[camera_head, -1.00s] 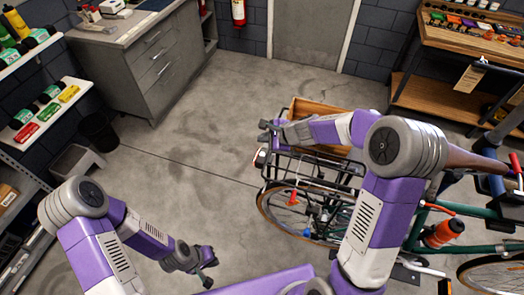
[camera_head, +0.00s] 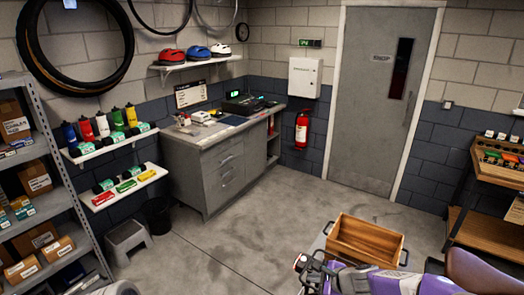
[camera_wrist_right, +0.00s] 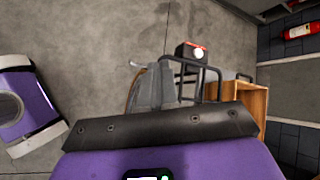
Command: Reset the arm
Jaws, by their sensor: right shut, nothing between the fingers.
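My right arm is purple and grey and comes in at the bottom right of the head view. Its gripper (camera_head: 340,280) is at the bottom edge there, by the bike's rear rack, partly cut off. In the right wrist view the grey fingers (camera_wrist_right: 155,88) are together with nothing between them. They appear beside the black rack and the rear light (camera_wrist_right: 192,50); I cannot tell whether they touch. My left gripper is not in view.
A brown saddle (camera_head: 478,272) is at the bottom right. A grey cabinet (camera_head: 225,170), step stool (camera_head: 127,240) and shelving (camera_head: 40,180) stand left. Open floor (camera_head: 250,235) lies between.

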